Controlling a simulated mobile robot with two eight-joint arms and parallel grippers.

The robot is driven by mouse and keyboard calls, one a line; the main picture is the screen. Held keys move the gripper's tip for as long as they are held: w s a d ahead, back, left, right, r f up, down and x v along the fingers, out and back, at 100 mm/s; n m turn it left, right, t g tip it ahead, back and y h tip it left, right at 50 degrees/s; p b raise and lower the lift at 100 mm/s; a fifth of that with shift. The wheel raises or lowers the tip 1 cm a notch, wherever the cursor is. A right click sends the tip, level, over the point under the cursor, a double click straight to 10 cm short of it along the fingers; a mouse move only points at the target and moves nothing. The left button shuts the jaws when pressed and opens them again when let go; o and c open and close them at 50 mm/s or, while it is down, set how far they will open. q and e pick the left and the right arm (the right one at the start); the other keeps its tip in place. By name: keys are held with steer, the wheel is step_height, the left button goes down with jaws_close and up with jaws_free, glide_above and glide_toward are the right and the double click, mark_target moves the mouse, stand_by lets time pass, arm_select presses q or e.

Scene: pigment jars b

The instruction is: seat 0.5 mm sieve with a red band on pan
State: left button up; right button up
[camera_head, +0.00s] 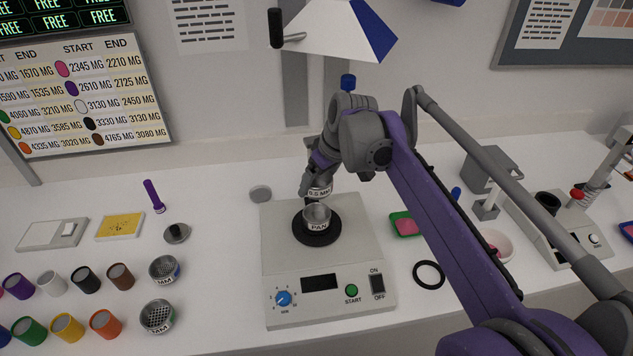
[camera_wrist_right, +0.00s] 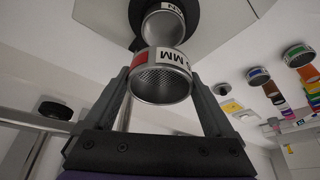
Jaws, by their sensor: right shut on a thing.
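The 0.5 mm sieve (camera_head: 321,190) is a small metal cup with a white label. Its red band and mesh show in the right wrist view (camera_wrist_right: 162,82). My right gripper (camera_head: 316,183) is shut on it, one finger on each side. The pan (camera_head: 318,216), a metal cup labelled PAN, stands on the round black base of the shaker (camera_head: 275,265). It also shows in the wrist view (camera_wrist_right: 164,25), beyond the sieve. The sieve is held just above and behind the pan in the head view; I cannot tell whether they touch. My left gripper is not in view.
Two other sieves (camera_head: 164,270) (camera_head: 157,316) stand left of the shaker, near several coloured jars (camera_head: 66,328). A black ring (camera_head: 429,275) and a green-edged tray (camera_head: 405,225) lie to its right. A lamp shade (camera_head: 335,30) hangs above.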

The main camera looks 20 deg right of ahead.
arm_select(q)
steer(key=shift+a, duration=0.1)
arm_select(e)
steer(key=shift+a, duration=0.1)
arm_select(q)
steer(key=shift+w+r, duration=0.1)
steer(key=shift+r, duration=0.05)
arm_select(e)
steer(key=shift+f+b, duration=1.2)
steer(key=shift+f, duration=1.7)
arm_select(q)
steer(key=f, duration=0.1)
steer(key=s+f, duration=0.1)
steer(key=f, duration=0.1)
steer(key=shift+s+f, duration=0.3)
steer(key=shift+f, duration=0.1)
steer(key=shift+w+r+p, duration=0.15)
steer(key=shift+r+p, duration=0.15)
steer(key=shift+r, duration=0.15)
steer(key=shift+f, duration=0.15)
arm_select(e)
steer(key=shift+f, duration=0.15)
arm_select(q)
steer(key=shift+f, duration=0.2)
arm_select(e)
steer(key=shift+f, duration=0.35)
